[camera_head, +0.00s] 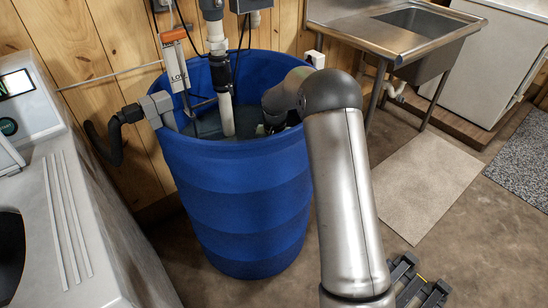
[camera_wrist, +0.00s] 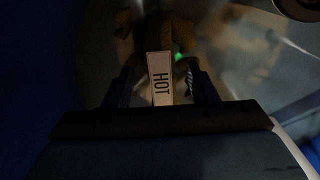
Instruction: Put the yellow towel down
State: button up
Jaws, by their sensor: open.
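My gripper (camera_wrist: 160,82) is open, with its two dark fingers apart in the dim wrist view. In the head view my arm bends over the rim of the blue barrel (camera_head: 240,190), and its end reaches down inside, where the fingers are hidden. A dull yellow-brown shape (camera_wrist: 180,32) lies beyond the fingers in the wrist view. It may be the yellow towel, but the dark picture does not let me tell.
Pipes (camera_head: 217,40) run down into the barrel at the back. A pale machine (camera_head: 80,220) stands at left. A steel sink (camera_head: 420,25) is at the upper right. A beige mat (camera_head: 425,185) lies on open floor at right.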

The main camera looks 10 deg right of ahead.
notch_tip(320, 180, up, 10)
jog(key=shift+f+p, duration=0.15)
jog(key=shift+p, duration=0.2)
jog(key=shift+o, duration=0.5)
jog(key=shift+r, duration=0.4)
